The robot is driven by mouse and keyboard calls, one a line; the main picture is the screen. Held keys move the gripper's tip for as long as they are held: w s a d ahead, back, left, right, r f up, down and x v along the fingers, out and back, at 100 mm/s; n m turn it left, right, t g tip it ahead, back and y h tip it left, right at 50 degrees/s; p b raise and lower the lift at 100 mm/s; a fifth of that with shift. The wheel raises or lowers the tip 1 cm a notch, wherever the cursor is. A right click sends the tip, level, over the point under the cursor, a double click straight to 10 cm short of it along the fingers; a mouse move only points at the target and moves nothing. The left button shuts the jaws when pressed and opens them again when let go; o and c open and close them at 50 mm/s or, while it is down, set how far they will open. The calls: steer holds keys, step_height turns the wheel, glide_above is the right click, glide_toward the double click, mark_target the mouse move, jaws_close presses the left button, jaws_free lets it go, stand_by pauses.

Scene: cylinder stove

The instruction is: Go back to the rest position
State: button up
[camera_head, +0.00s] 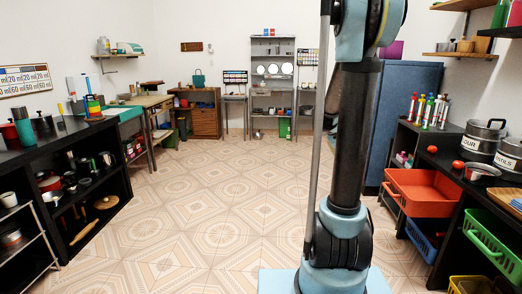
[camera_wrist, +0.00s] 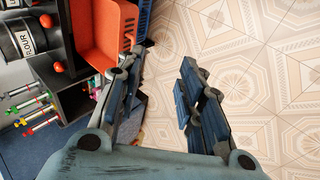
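My gripper (camera_wrist: 158,98) shows in the wrist view, its two dark fingers spread apart with nothing between them. Beyond the gap lie the tiled floor and the lower part of the shelf. In the head view my arm stands upright right of centre, and my gripper is out of that view. The arm hides part of the back wall and of the blue cabinet (camera_head: 412,100).
A green crate (camera_head: 492,245) is nearer. A black shelf (camera_head: 70,190) stands on the left. The tiled floor (camera_head: 215,200) between is clear.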

steer(key=s+a+f+y, duration=0.2)
steer(key=s+a, duration=0.4)
steer(key=s, duration=0.4)
steer(key=s+a+f+y, duration=0.2)
steer(key=s+a+f, duration=0.1)
steer(key=s+a, duration=0.4)
steer(key=s+a+f+y, duration=0.2)
steer(key=s+a, duration=0.4)
steer(key=s, duration=0.7)
steer(key=shift+s+a+f+t+y, duration=0.3)
steer(key=shift+s+a+t+y, duration=0.1)
steer(key=shift+y, duration=0.2)
steer(key=shift+d, duration=0.15)
